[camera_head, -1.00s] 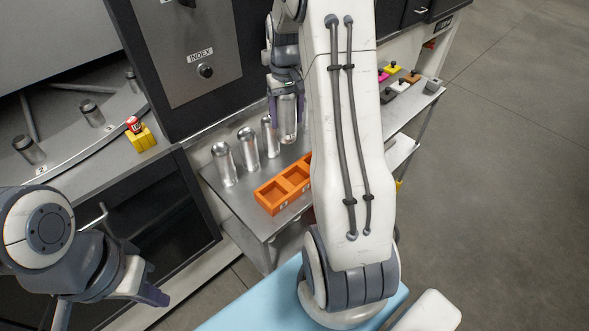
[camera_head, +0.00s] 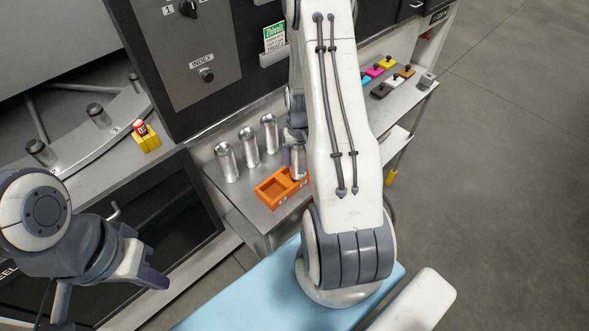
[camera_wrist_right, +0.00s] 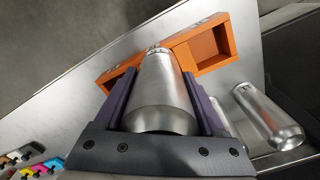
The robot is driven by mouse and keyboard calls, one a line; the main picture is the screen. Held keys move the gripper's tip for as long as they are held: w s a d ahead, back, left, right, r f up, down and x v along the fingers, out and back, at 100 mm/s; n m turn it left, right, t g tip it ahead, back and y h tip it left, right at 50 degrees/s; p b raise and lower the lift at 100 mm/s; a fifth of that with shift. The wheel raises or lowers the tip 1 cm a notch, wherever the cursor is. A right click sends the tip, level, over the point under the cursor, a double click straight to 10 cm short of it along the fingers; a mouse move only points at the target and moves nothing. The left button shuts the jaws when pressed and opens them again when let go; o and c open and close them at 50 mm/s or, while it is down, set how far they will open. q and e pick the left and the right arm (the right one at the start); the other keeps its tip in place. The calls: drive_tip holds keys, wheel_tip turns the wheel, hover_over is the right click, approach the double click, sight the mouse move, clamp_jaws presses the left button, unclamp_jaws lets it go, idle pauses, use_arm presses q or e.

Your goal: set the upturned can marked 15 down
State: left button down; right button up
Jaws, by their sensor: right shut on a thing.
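My right gripper (camera_head: 297,158) is shut on a silver can (camera_head: 298,163). In the right wrist view, the can (camera_wrist_right: 160,92) lies between the two purple fingers (camera_wrist_right: 160,98), its far end toward the orange tray (camera_wrist_right: 230,18). Small dark marks show at that far end, too small to read. In the head view, the can is at the right compartment of the orange tray (camera_head: 262,199); I cannot tell whether it touches the tray. The other compartment is empty. My left gripper (camera_head: 150,277) hangs low at the left, away from the cans; its finger gap is unclear.
Three silver cans (camera_head: 249,147) stand in a row on the metal shelf behind the tray. A yellow block with a red button (camera_head: 146,138) sits at the left. Coloured blocks (camera_head: 387,72) lie on the shelf at the right. My right arm hides part of the shelf.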

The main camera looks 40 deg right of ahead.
sight(295, 164)
drive_tip(key=w+f+b, duration=0.1)
drive_tip(key=f, duration=0.1)
drive_tip(key=f+b, duration=0.1)
drive_tip(key=f, duration=0.1)
drive_tip(key=w+f+b, duration=0.1)
drive_tip(key=shift+w+d+f+b, duration=0.2)
drive_tip(key=shift+w+f+b, duration=0.15)
drive_tip(key=shift+f+b, duration=0.05)
drive_tip(key=shift+r, duration=0.15)
